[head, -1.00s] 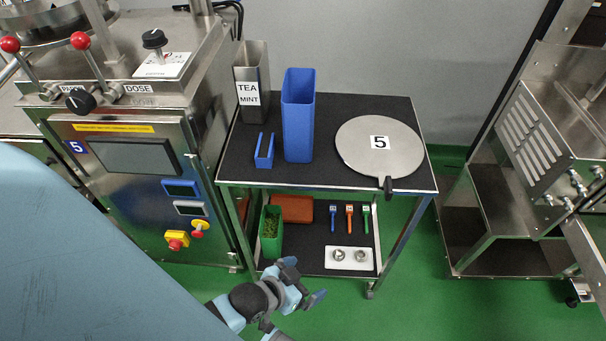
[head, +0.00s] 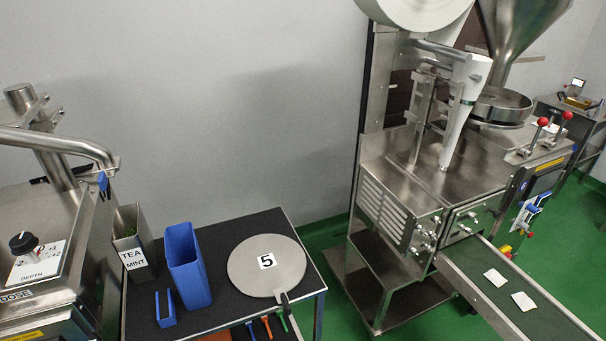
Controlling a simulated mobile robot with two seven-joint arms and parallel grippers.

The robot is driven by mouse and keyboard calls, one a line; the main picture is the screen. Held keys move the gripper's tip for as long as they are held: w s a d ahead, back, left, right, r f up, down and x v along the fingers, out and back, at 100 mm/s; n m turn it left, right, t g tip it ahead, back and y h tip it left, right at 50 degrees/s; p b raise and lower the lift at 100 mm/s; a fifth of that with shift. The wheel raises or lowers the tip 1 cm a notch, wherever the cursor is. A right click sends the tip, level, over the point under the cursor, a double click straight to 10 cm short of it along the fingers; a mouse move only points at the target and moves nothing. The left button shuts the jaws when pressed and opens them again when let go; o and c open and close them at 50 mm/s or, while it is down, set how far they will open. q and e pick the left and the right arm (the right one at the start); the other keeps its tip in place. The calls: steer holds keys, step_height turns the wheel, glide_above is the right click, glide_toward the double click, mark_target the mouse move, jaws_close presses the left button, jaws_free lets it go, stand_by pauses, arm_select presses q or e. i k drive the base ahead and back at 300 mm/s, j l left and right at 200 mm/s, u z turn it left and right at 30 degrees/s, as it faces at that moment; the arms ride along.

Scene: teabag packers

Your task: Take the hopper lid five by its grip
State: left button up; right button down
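The hopper lid five (head: 266,279) is a round, flat grey metal disc with a white label marked 5. It lies flat on the dark top of the cart, near the cart's right side. Its black grip (head: 285,303) sticks out at the near edge, pointing toward the bottom of the picture. Neither of my grippers shows in the head view now, and nothing is seen touching the lid.
A blue bin (head: 187,268), a small blue holder (head: 165,309) and a metal TEA MINT container (head: 133,243) stand left of the lid on the cart top (head: 225,236). A packing machine (head: 400,200) with a conveyor (head: 513,299) stands to the right; green floor lies between.

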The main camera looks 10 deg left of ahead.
mark_target(264, 265)
steer(key=j+z, duration=0.35)
steer(key=k+j+z, duration=0.15)
steer(key=j+z, duration=0.2)
steer(key=j, duration=0.15)
